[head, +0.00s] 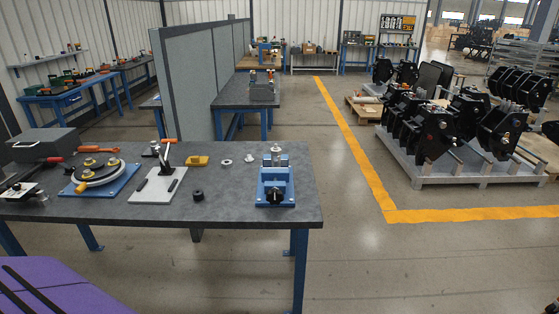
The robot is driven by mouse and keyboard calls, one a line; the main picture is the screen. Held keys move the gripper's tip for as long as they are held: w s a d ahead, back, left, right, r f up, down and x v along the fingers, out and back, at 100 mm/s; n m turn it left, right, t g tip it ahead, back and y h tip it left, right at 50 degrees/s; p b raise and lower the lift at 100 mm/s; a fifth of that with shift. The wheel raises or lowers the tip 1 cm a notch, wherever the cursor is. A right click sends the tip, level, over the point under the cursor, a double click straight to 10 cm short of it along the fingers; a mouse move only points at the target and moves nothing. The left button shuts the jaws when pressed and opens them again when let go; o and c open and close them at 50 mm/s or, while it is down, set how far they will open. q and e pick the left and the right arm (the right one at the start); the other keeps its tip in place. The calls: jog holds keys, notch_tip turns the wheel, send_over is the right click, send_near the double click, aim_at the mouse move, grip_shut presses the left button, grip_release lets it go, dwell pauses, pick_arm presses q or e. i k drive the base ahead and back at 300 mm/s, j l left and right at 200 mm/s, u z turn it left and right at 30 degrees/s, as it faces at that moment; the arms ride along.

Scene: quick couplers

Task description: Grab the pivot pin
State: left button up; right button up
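No part is plainly recognisable as the pivot pin at this size. A short upright metal cylinder (276,152) stands at the back of a blue fixture (276,183) with a black knob, near the right end of the grey workbench (235,205). It may be a pin, but I cannot tell. Small metal parts (42,197) also lie by a white plate at the bench's left end. Neither of my grippers is in view.
A pallet (440,181) of black couplers stands right. Floor before it is clear.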

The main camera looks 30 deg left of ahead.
aim_at(275, 162)
jog(key=j+z, duration=0.25)
jog(key=z, duration=0.15)
jog(key=j+z, duration=0.5)
jog(key=j, duration=0.15)
jog(key=k+j+z, duration=0.1)
jog(key=j, duration=0.25)
jog(key=k+j+z, duration=0.15)
jog(key=j, duration=0.15)
